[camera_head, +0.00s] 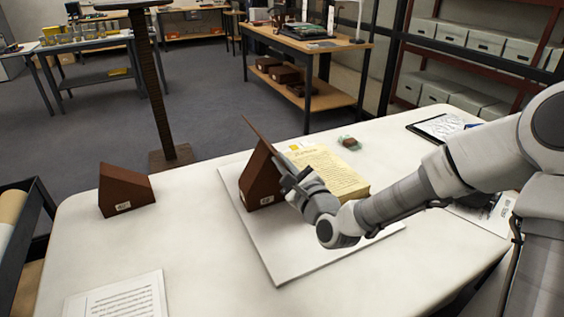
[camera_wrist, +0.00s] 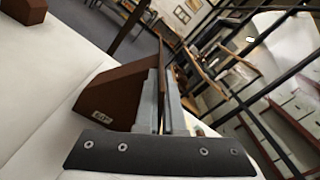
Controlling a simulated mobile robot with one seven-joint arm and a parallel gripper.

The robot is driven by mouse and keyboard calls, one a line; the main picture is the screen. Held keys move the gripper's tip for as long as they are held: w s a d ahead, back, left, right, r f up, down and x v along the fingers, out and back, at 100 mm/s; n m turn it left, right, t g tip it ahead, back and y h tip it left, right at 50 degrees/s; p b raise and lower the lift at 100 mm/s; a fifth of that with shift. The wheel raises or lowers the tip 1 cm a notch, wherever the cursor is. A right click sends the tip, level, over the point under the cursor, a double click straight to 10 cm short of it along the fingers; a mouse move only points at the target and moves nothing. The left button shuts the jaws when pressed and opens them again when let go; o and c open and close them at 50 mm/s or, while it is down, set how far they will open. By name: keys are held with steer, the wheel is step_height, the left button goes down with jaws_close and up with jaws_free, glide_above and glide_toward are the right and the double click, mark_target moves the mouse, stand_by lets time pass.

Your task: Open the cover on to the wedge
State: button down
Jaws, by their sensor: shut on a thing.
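An open book lies on a white board (camera_head: 290,262), its yellowed handwritten page (camera_head: 335,175) facing up. Its thin brown cover (camera_head: 257,133) is raised and tilted at the book's left side. A brown wedge (camera_head: 256,183) with a white label stands just left of the cover and also shows in the wrist view (camera_wrist: 112,92). The cover leans along the wedge's slope; I cannot tell whether they touch. My gripper (camera_head: 283,172) is shut on the cover's near edge, with its fingers (camera_wrist: 162,100) beside the wedge. The gripper hides part of the cover and book.
A second brown wedge (camera_head: 125,190) stands at the table's left. A printed sheet (camera_head: 118,298) lies at the front left. A small green and brown object (camera_head: 348,142) sits behind the book, and a clipboard (camera_head: 440,127) at the back right. The white tabletop (camera_head: 180,235) is clear between the wedges.

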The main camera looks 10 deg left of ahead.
steer(key=shift+w+d+r+m+p, duration=0.45)
steer(key=shift+r+p, duration=0.2)
steer(key=shift+p, duration=0.5)
steer(key=shift+w+d+r+m+p, duration=0.25)
steer(key=shift+w+d+m+p, duration=0.2)
steer(key=shift+d+m+p, duration=0.4)
steer(key=shift+a, duration=0.15)
steer(key=c, duration=1)
jaws_free()
steer(key=shift+s+f, duration=0.1)
